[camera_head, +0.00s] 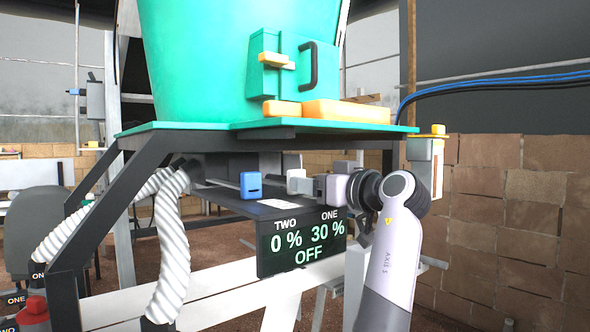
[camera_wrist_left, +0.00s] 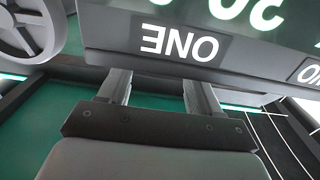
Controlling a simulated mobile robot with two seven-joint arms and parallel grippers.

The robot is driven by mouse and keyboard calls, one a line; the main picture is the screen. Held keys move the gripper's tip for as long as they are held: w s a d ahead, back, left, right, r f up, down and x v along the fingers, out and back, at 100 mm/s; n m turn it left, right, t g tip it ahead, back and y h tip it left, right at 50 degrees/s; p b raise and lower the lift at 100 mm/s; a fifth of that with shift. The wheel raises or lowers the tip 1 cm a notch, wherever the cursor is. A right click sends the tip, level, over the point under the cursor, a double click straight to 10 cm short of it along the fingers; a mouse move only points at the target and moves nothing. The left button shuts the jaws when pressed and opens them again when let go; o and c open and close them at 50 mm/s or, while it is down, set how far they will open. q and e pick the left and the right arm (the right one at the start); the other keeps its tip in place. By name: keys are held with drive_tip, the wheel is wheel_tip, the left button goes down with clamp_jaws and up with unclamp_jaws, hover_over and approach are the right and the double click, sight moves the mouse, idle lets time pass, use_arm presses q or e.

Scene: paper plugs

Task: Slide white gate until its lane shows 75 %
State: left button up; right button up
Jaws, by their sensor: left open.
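The black display (camera_head: 302,241) reads TWO 0 %, ONE 30 % and OFF. Above it, a blue block (camera_head: 251,184) stands on the left of the dark ledge. A small white block (camera_head: 296,174), which looks like the white gate, is right of it, partly hidden by my left gripper (camera_head: 299,185). The gripper reaches in from the right, fingers pointing left. In the left wrist view, the open fingers (camera_wrist_left: 158,82) run under the ONE label (camera_wrist_left: 180,43); their tips are hidden behind the label strip. I cannot tell whether they touch the gate. My right gripper is not in view.
A big green hopper (camera_head: 240,60) with orange blocks stands on the green top (camera_head: 180,127) above the ledge. Dark frame legs (camera_head: 68,250) and a white ribbed hose (camera_head: 172,250) are at left. A brick wall (camera_head: 510,220) is at right.

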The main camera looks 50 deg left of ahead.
sight(303, 198)
use_arm(q)
drive_tip(key=shift+w+a+p, duration=0.15)
drive_tip(key=shift+a+p, duration=0.3)
drive_tip(key=shift+a, duration=1.5)
drive_tip(key=c, duration=0.9)
